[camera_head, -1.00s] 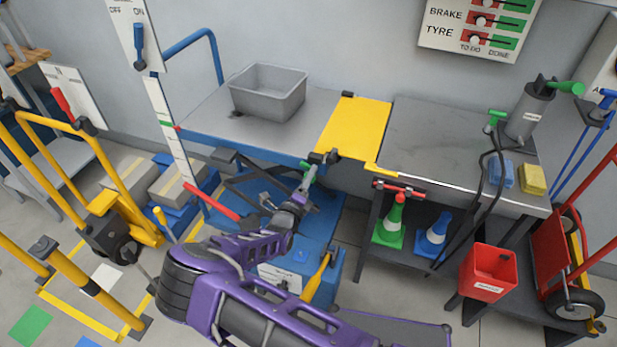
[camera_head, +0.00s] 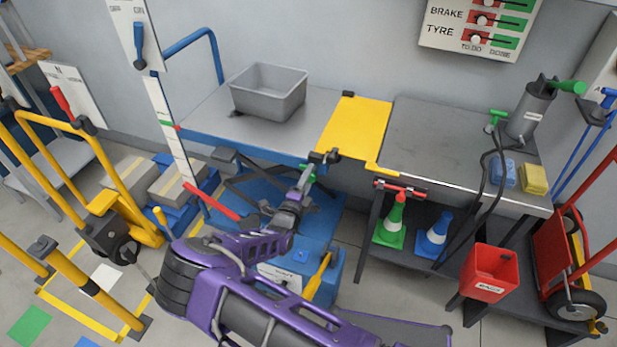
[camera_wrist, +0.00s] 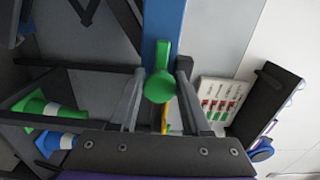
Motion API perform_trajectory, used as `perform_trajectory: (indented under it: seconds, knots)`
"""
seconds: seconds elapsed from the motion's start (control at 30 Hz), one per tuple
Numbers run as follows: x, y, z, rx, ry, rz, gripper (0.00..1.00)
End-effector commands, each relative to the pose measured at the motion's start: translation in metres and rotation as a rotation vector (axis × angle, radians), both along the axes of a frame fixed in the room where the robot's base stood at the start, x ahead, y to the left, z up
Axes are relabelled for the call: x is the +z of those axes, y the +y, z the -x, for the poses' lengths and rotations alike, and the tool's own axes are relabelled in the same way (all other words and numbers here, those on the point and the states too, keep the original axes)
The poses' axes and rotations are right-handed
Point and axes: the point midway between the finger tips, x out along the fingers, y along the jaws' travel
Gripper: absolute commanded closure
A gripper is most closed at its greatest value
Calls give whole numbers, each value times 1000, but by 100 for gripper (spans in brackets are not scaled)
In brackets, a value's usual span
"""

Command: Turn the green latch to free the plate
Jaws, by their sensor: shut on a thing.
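The green latch (camera_head: 309,174) sits at the front edge of the blue lift table, just below the left front corner of the yellow plate (camera_head: 357,126). In the head view my gripper (camera_head: 306,181) covers part of the latch. In the wrist view the round green end of the latch (camera_wrist: 158,86) lies between my two fingers, and my gripper (camera_wrist: 157,78) is shut on it. The yellow plate lies flat across the gap between the lift table and the grey bench. A dark fitting stands at its left front corner.
A grey bin (camera_head: 268,92) stands on the lift table (camera_head: 205,125). A red lever (camera_head: 212,200) sticks out left of my wrist. The grey bench (camera_head: 450,145) on the right has cones (camera_head: 393,222) below and a red bucket (camera_head: 488,272) at its front.

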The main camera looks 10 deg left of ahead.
Motion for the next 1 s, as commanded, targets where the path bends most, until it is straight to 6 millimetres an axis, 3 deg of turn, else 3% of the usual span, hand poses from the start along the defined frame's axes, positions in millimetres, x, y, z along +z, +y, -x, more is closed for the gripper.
perform_trajectory:
  seconds: [0.23, 0.27, 0.4, 0.77, 1.0]
  knots:
    - [-1, -1, 0, -2, 2, 2, 100]
    - [-1, -1, 0, -2, 2, 2, 48]
    - [-1, -1, 0, -1, 1, 1, 25]
    - [0, 1, 5, 1, 1, -1, 25]
    - [1, 8, 46, 3, 1, -1, 25]
